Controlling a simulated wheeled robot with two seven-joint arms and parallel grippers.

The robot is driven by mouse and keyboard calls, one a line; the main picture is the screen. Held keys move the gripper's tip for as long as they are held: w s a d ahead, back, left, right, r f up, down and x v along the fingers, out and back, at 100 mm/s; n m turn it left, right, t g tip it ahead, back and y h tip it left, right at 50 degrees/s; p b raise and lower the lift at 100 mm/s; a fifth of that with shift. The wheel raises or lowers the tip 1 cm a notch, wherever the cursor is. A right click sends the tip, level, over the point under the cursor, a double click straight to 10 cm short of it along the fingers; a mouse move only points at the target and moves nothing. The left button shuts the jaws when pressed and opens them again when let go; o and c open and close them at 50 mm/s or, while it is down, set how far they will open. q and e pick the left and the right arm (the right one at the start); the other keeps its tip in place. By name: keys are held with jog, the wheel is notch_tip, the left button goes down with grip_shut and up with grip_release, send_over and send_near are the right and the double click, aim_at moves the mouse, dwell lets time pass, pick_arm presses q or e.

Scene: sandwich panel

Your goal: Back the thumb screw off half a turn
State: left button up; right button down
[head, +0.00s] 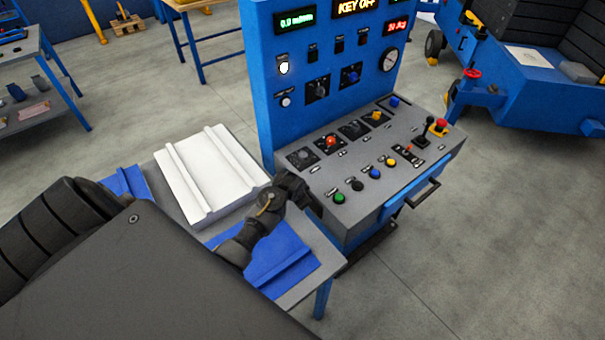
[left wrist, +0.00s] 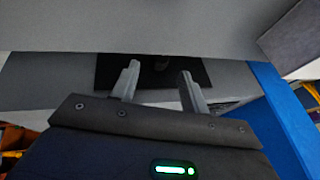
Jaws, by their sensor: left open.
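My left gripper (head: 308,200) is at the near left edge of the control console (head: 425,165) in the head view. In the left wrist view its two fingers (left wrist: 160,85) are apart, with nothing between them. Beyond the fingertips lies a black plate (left wrist: 108,72) on a grey face. A small dark knob-like part (left wrist: 161,64) on the plate shows between the fingers, apart from them. It may be the thumb screw; its shape and marks are too dark to tell. In the head view I cannot pick out a thumb screw. My right gripper is not in view.
The console top carries a red knob (head: 331,141), a green button (head: 339,198), a joystick (head: 427,122) and other controls. A blue upright panel (head: 320,60) stands behind. A white ribbed tray (head: 207,172) and blue pieces (head: 285,255) lie on the side table.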

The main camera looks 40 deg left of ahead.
pick_arm(q)
jog(key=shift+x, duration=1.95)
jog(key=shift+c, duration=0.2)
